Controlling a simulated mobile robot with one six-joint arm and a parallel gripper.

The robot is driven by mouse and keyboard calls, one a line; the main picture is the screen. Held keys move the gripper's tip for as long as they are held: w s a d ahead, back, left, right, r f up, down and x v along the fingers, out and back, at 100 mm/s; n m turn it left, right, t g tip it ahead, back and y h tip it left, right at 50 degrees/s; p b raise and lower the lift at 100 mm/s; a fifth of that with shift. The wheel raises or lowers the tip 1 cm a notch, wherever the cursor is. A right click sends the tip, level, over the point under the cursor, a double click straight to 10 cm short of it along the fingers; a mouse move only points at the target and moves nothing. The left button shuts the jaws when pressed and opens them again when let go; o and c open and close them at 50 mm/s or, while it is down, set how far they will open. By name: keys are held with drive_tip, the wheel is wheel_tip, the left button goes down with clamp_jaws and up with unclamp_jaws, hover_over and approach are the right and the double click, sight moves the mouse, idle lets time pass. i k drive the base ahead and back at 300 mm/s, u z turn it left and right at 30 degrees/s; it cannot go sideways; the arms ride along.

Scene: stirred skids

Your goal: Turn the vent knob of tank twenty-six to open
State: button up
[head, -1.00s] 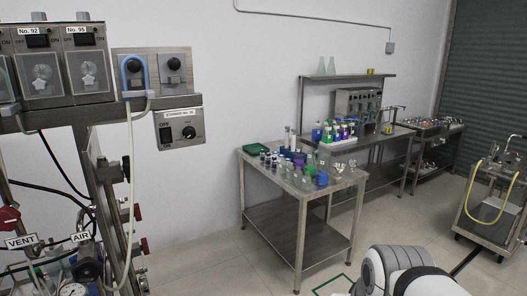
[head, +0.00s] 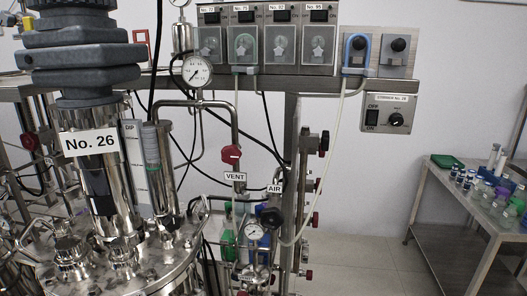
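The tank labelled No. 26 (head: 91,142) stands at the left of the head view, a steel vessel with a grey motor on top. A red knob (head: 231,154) sits on the steel pipe just above the VENT label (head: 235,177). I cannot tell from this view whether the vent is open or shut. A black knob (head: 271,217) is below the AIR label (head: 275,188), to the right. My gripper is not in view.
A pressure gauge (head: 197,71) sits on the pipe above the vent knob. Pump modules (head: 246,44) and a switch box (head: 390,108) are behind. Hoses hang around the pipes. A steel table (head: 440,212) stands at right, with bare floor before it.

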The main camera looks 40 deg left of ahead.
sight(231, 154)
drive_tip(key=u, duration=1.85)
